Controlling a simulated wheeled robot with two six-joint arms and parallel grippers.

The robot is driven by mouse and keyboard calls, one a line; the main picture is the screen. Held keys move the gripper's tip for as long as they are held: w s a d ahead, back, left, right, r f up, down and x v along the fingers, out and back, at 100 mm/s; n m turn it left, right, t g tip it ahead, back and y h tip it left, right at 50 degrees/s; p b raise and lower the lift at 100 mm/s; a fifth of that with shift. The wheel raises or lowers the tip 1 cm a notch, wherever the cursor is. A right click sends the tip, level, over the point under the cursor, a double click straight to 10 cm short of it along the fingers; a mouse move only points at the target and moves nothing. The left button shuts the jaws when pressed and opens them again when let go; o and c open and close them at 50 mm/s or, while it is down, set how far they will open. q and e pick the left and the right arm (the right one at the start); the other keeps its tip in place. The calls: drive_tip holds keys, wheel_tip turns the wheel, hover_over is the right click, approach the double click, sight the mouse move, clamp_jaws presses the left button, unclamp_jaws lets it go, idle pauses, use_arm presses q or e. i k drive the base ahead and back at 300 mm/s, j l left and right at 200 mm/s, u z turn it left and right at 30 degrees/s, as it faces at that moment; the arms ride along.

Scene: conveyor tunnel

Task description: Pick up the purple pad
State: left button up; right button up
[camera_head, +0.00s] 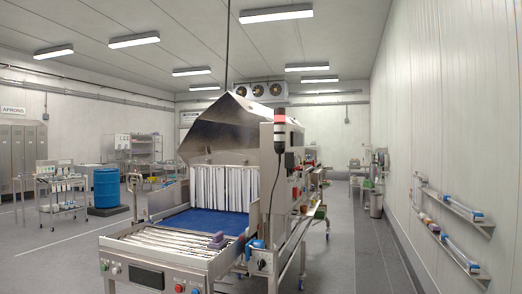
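A small purple block-like object (216,240), which looks like the pad, lies at the right side of the roller section at the near end of the conveyor machine (150,262). It is small in the picture, and fine detail cannot be made out. It seems to rest by the right edge of the rollers (160,240). Neither of my grippers shows in this view.
The blue belt (200,221) leads under white strip curtains (222,188). A blue drum (106,187) and a cart (61,192) stand left. Wall shelves (455,205) hold tubes. The right aisle is clear.

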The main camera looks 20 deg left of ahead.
sight(218, 241)
drive_tip(key=i+l+u, duration=0.2)
drive_tip(key=i, duration=0.25)
drive_tip(key=i+l+u, duration=0.15)
drive_tip(key=i, duration=0.25)
drive_tip(key=l, duration=0.1)
